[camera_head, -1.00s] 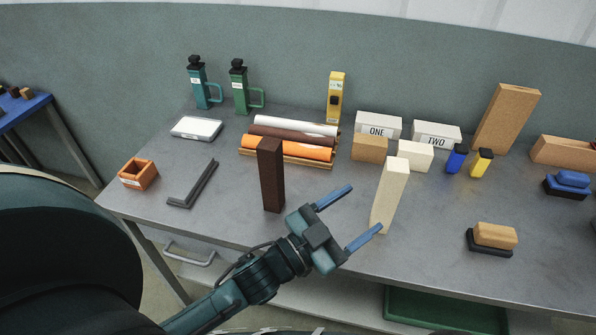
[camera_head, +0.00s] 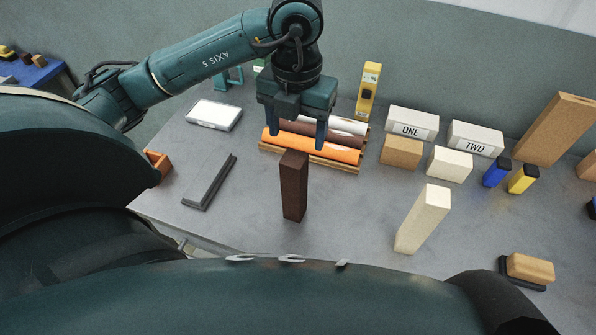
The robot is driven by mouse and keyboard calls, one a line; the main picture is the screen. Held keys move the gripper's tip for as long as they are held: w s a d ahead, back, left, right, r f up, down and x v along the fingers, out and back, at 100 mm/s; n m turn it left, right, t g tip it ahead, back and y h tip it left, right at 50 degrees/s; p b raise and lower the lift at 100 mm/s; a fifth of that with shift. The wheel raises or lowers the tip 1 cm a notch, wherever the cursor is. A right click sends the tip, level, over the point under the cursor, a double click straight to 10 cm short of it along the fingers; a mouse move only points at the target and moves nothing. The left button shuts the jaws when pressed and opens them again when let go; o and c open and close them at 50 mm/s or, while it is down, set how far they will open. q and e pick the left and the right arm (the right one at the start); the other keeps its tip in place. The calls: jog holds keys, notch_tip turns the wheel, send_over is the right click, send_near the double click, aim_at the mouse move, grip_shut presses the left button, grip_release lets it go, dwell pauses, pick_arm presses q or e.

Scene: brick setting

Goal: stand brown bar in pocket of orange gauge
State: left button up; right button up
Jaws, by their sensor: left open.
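The brown bar (camera_head: 294,190) stands upright on the grey table in front of the rolls. The orange gauge (camera_head: 157,163) is at the table's left side. My own body hides most of it, and its pocket cannot be made out. My left gripper (camera_head: 296,132) points down with its two blue fingers apart and empty. In the picture it is just above the brown bar's top, and the bar is not between the fingers. My right gripper is not in view.
A pale bar (camera_head: 423,220) stands right of the brown bar. A dark angle piece (camera_head: 210,182) lies to the left. Rolls on a wooden rack (camera_head: 310,160) lie behind, with boxes ONE (camera_head: 413,124) and TWO (camera_head: 476,138) to the right. Table around the brown bar's base is clear.

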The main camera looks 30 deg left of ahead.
aim_at(295, 158)
pick_arm(q)
notch_tip(295, 158, down, 7)
jog(key=shift+s+a+f, duration=0.1)
jog(key=shift+s+f, duration=0.05)
jog(key=shift+f, duration=0.05)
notch_tip(295, 158, down, 4)
jog(key=shift+a+f+b, duration=0.1)
jog(key=shift+f+b, duration=0.15)
jog(key=shift+b, duration=0.95)
jog(key=shift+r, duration=0.15)
jog(key=shift+c, duration=0.5)
grip_shut()
